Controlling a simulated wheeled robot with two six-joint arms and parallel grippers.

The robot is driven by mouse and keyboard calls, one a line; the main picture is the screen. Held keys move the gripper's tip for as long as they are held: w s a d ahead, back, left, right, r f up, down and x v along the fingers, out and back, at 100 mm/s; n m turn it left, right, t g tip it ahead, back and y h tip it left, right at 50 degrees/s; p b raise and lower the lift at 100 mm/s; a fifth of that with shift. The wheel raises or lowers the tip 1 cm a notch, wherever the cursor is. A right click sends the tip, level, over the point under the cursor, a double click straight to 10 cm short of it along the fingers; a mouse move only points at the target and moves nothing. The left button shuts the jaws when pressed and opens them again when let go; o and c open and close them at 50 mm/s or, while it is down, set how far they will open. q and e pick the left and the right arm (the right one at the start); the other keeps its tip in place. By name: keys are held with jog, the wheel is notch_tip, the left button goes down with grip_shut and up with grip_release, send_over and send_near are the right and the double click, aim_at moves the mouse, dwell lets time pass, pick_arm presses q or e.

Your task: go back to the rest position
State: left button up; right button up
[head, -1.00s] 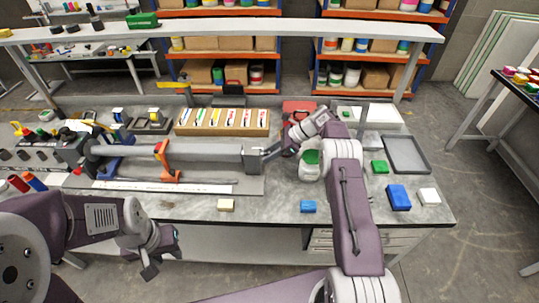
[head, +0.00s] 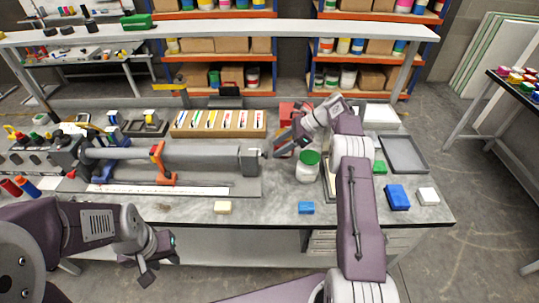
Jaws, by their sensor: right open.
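My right arm reaches over the workbench from the lower right. My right gripper (head: 279,146) is open near the right end of the long grey fixture (head: 205,157), above and left of the jar with a green lid (head: 307,168). No object shows between its fingers, though they are small in the picture. My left gripper (head: 150,268) hangs low at the left, in front of the bench's front edge. Its fingers point down and hold nothing that I can see; whether they are apart is unclear.
A cream block (head: 222,208), a small blue block (head: 306,208), a larger blue block (head: 397,197) and a white block (head: 428,196) lie near the bench's front. A grey tray (head: 403,154) lies at the right. A shelf beam (head: 300,32) spans the back.

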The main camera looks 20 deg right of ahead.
jog(key=shift+v, duration=1.15)
